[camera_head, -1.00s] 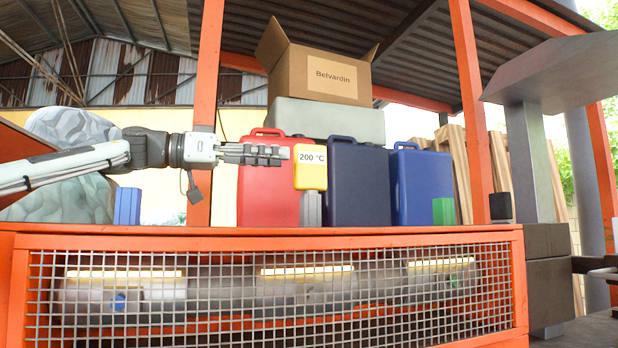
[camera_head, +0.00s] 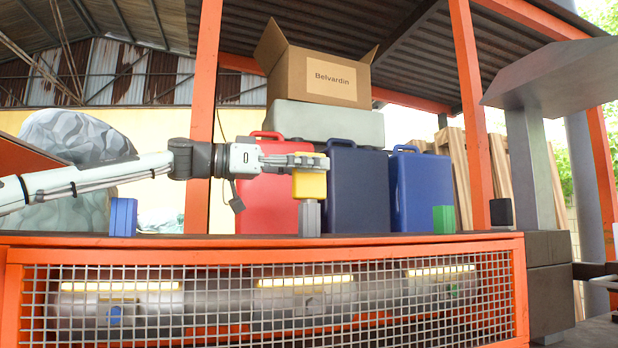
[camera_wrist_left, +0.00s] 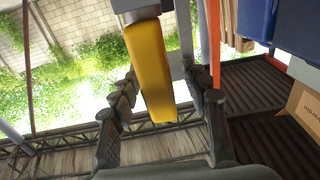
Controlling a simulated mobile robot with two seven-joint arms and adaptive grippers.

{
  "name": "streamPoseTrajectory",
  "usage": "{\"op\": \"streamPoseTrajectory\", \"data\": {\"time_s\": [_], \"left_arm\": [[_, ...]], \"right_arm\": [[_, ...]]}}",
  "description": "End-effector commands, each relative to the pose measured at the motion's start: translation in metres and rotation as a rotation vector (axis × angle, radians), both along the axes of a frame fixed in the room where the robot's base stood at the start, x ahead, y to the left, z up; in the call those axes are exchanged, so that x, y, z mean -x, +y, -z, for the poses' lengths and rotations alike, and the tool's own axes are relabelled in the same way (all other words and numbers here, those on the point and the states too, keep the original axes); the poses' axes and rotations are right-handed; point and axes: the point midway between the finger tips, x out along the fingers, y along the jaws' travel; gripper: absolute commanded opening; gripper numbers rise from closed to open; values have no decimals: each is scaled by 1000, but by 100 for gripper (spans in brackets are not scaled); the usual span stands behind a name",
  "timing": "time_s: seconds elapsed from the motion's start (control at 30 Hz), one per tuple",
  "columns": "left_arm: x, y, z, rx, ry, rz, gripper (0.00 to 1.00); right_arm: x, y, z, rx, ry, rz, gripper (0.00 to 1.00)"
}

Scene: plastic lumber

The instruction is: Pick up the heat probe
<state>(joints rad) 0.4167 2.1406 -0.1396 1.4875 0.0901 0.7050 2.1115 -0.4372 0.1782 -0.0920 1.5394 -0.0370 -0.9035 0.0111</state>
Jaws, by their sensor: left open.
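The heat probe is a yellow block-like device (camera_head: 309,186) above a small grey upright block (camera_head: 309,218) on the orange bench. My left gripper (camera_head: 318,162) comes in level from the left, across the probe's upper part, and hides its temperature display. In the left wrist view the yellow probe (camera_wrist_left: 150,72) lies between the two spread fingers of the left gripper (camera_wrist_left: 160,80). The gripper is open; whether a finger touches the probe I cannot tell. My right gripper is in neither view.
Behind the probe stand a red case (camera_head: 265,205) and two blue cases (camera_head: 357,190) (camera_head: 421,190). A cardboard box (camera_head: 318,78) sits on a grey case above. Small blue (camera_head: 123,217), green (camera_head: 443,219) and black (camera_head: 501,212) blocks stand along the bench. An orange post (camera_head: 205,110) rises behind my arm.

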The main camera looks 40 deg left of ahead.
Motion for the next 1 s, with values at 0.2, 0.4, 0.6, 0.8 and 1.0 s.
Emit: {"op": "streamPoseTrajectory", "data": {"time_s": [0.2, 0.4, 0.6, 0.8, 1.0], "left_arm": [[0, 0, 0, 0, 0, 0, 28], [0, 0, 0, 0, 0, 0, 3], [0, 0, 0, 0, -1, 0, 0], [0, 1, -6, -1, 0, -2, 0], [0, 1, -41, -4, 0, -4, 0]], "right_arm": [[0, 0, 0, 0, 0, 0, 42], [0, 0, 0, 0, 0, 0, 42], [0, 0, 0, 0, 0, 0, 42], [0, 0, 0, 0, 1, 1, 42], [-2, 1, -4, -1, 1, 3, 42]]}}
